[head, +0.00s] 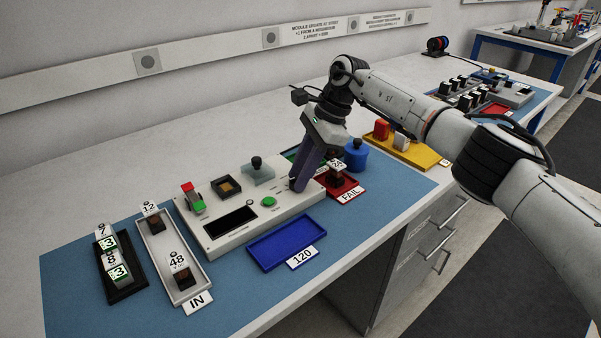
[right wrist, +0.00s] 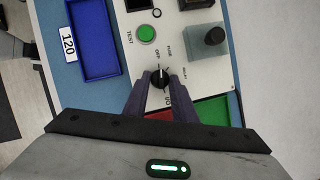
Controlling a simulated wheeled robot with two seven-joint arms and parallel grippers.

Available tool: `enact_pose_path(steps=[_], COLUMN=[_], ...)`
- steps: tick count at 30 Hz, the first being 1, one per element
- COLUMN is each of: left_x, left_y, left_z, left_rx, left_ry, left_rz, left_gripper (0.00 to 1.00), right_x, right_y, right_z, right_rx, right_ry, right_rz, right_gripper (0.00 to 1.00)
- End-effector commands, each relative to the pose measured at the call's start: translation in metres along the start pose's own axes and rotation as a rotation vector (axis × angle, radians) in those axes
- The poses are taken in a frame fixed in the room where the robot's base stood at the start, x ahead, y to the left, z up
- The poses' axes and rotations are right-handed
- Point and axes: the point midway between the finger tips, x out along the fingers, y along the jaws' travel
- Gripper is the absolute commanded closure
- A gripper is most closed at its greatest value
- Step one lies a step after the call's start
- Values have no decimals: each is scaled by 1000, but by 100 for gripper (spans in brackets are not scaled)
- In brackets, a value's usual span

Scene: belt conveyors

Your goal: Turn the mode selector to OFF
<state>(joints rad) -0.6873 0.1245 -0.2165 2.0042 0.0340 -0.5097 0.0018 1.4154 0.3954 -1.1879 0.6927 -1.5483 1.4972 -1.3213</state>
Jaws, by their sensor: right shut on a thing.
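The mode selector (right wrist: 159,79) is a black knob with a white mark on the pale test panel (right wrist: 202,65). Printed labels around it include OFF, just beyond the knob in the right wrist view. My right gripper (right wrist: 160,84) is shut on the knob, with one finger on each side. In the head view my right gripper (head: 299,184) reaches down to the right end of the panel (head: 225,235) and hides the knob. The exact heading of the knob's mark is hard to read. My left gripper is not in view.
A green TEST button (right wrist: 146,34) and a grey block with a black knob (right wrist: 205,42) are close by. A blue tray (head: 287,242) lies in front of the panel. A red FAIL tray (head: 349,186) and a blue pot (head: 355,155) stand to the right.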

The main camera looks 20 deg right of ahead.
Motion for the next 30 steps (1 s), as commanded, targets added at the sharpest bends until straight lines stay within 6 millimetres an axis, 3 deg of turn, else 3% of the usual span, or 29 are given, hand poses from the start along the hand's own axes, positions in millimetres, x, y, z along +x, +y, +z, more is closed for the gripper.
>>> enact_pose_path(steps=[4, 5, 6, 17, 30], left_x=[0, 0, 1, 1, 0], left_y=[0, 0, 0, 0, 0], left_z=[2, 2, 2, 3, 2], left_rx=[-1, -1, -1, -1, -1], left_ry=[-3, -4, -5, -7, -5], left_rz=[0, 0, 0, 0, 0], left_gripper=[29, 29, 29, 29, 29], right_x=[-1, -1, -1, -5, -83], right_y=[-1, -1, -1, -1, -1], right_z=[-1, -1, -1, 0, 0], right_rx=[-2, -2, -1, 0, 0], right_ry=[2, 2, 2, 1, 1], right_rz=[-3, -3, -3, -3, -5], right_gripper=[98, 74, 68, 68, 68])
